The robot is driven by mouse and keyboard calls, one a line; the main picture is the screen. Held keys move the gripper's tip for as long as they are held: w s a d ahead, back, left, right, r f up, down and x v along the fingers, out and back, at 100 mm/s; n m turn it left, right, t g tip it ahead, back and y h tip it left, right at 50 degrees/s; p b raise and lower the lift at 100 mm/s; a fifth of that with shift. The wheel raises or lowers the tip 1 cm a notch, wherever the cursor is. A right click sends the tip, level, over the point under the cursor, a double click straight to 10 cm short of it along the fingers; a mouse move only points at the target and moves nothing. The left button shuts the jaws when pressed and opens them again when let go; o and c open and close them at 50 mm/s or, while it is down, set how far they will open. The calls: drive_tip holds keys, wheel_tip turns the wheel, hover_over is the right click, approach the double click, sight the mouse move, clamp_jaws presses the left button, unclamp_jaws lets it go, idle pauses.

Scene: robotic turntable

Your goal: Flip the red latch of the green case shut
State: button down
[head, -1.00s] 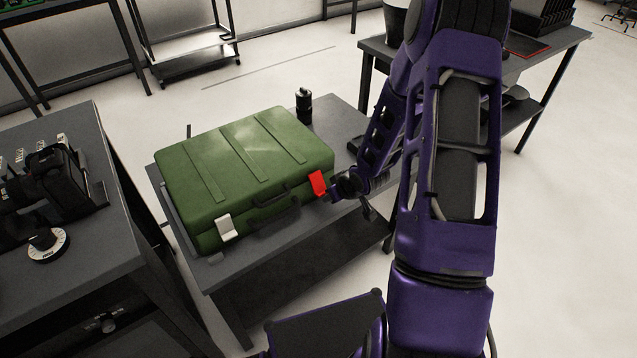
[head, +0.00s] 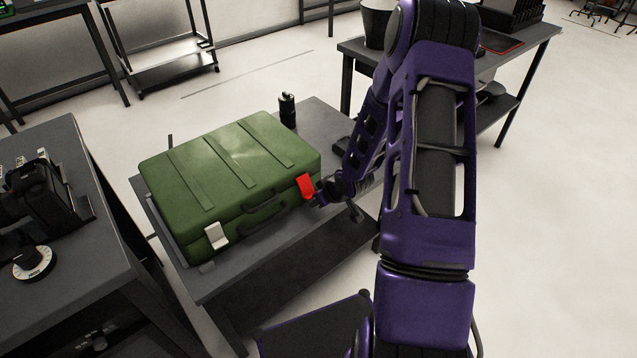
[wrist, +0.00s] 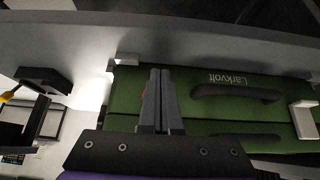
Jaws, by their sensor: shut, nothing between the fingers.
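The closed green case (head: 190,165) lies flat on a grey table in the head view. Its red latch (head: 306,187) is on the front side near the right corner. I cannot tell whether the latch lies flush. My gripper (head: 318,200) is right at the latch, just right of and below it; contact is unclear. In the wrist view, which shows the case (wrist: 250,130) upside down, my gripper (wrist: 158,74) is shut and empty, its fingers pointing along the case's front. Only a red sliver (wrist: 142,97) shows beside the fingers; the rest is hidden.
A white latch (head: 215,235) is on the front's left end. A dark handle (wrist: 235,93) sits between the latches. A black bottle-like object (head: 287,110) stands behind the case. A darker workbench (head: 95,200) is close on the left. Floor is open at the right.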

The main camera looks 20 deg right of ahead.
drive_tip(key=shift+r, duration=0.1)
idle(0.7)
drive_tip(key=shift+r+p, duration=0.75)
drive_tip(key=shift+w, duration=0.1)
